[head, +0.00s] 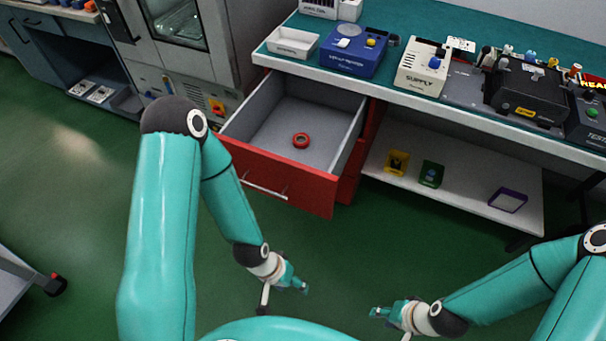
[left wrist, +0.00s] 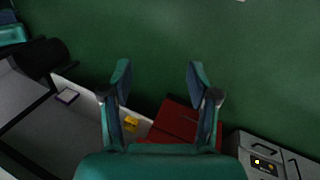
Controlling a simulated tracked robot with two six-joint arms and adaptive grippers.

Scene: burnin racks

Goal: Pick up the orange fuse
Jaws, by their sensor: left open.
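I cannot make out an orange fuse for certain. Several small parts with coloured tops stand at the back right of the bench in the head view, one of them orange-red (head: 575,69), too small to identify. My left gripper (head: 299,285) is low over the green floor, in front of the open red drawer, apart from everything. In the left wrist view its two fingers (left wrist: 158,78) are spread with nothing between them. My right gripper (head: 378,312) is low at the bottom right, apart from other things; its finger opening is too small to judge.
On the bench are a white tray (head: 292,42), a blue box (head: 352,50), a supply box (head: 423,67) and a black device (head: 524,92). A lower shelf (head: 455,190) holds yellow, green and purple items. The floor ahead is clear.

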